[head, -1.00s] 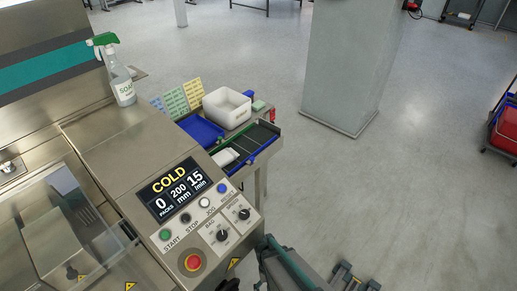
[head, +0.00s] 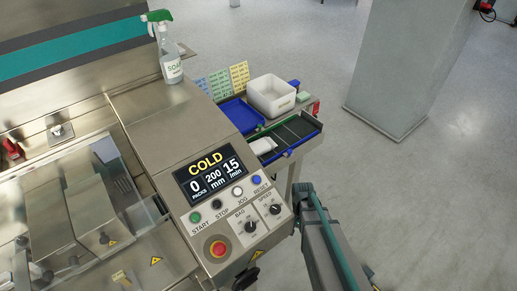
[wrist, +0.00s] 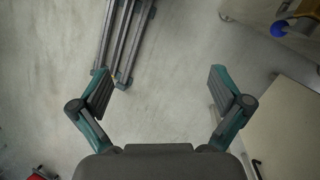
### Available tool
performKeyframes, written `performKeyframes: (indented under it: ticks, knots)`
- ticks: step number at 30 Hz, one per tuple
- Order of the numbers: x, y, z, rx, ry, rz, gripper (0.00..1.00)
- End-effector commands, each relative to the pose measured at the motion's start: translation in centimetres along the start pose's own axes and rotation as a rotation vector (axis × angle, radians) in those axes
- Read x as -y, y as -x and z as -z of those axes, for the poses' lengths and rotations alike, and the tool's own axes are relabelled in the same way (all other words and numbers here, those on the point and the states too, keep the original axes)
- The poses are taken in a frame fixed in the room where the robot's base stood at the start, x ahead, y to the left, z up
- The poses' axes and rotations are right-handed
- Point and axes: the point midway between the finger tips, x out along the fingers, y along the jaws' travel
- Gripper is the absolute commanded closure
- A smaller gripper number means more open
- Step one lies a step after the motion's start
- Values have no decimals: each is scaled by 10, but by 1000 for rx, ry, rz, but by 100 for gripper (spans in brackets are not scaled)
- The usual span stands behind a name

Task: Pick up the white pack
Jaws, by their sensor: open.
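The white pack (head: 263,146) lies at the near left end of a dark tray with blue edges (head: 289,150), just behind the machine's control panel. My gripper (wrist: 163,85) shows in the wrist view with its two fingers wide apart and nothing between them. Below it there is grey floor, and the pack is not seen in that view. In the head view my arm is at the lower middle right, and the gripper itself is not seen there.
The wrapper's control panel (head: 228,213) reads COLD. A soap spray bottle (head: 170,58) stands on the machine. A white bin (head: 271,97) and an empty blue tray (head: 241,115) are behind the pack. A pillar (head: 405,65) stands at right. Open floor lies at right.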

Motion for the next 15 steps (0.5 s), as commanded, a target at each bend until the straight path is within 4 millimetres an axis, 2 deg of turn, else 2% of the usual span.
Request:
performKeyframes:
  ticks: [1,3,11,15]
  knots:
    - [10,18,12,-18,-30,8,0]
    - [19,42,22,-35,-77,17,0]
    - [50,126,48,-97,-237,58,0]
    - [69,181,59,-135,-327,91,0]
